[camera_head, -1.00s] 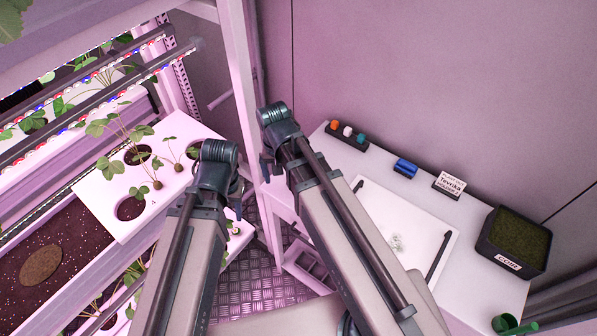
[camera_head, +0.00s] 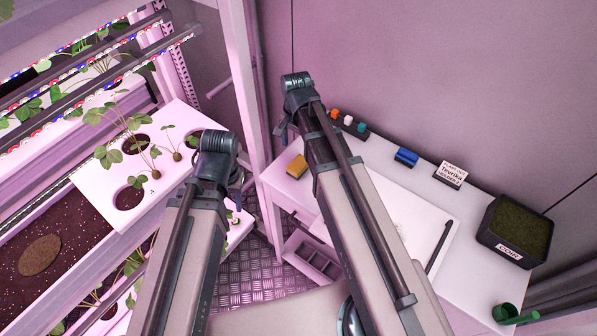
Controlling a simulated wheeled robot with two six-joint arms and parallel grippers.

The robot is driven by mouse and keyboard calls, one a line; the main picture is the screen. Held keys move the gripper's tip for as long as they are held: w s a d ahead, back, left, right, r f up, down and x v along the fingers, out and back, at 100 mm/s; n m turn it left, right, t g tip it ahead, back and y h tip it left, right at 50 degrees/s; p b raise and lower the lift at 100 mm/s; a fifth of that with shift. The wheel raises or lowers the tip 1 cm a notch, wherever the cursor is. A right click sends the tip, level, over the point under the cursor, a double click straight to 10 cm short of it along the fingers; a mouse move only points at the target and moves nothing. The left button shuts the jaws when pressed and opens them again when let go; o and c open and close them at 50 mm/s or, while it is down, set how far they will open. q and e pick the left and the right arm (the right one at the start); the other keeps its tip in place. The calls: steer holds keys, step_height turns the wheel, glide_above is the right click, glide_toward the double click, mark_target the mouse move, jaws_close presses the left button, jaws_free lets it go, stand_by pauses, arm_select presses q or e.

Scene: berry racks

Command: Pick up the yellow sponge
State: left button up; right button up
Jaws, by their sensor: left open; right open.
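The yellow sponge (camera_head: 297,167) lies on the left end of the white table (camera_head: 384,154), just left of my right forearm. It is a small block with a darker side. My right gripper (camera_head: 283,128) hangs above and a little left of the sponge, apart from it and empty; its fingers are small in the view. My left gripper (camera_head: 236,188) is over the gap between the planting rack and the table, left of the sponge, and holds nothing that I can see.
A holder with coloured items (camera_head: 348,122), a blue object (camera_head: 406,157), a sign (camera_head: 450,174), a dark soil tray (camera_head: 514,232) and a green scoop (camera_head: 508,313) stand on the table. The rack panel with plants (camera_head: 105,212) is at left. A post (camera_head: 240,80) stands near my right gripper.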

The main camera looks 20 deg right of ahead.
mark_target(299, 163)
arm_select(q)
step_height(299, 163, down, 4)
steer(key=b, duration=0.3)
steer(key=shift+f, duration=0.1)
arm_select(e)
step_height(299, 163, down, 4)
steer(key=shift+f, duration=0.15)
steer(key=f+b, duration=0.5)
steer(key=shift+d+f, duration=0.15)
steer(key=shift+d, duration=0.15)
arm_select(q)
step_height(299, 163, down, 5)
steer(key=shift+f, duration=0.1)
arm_select(e)
jaws_close()
arm_select(q)
steer(key=shift+r, duration=0.2)
arm_select(e)
steer(key=shift+r, duration=0.25)
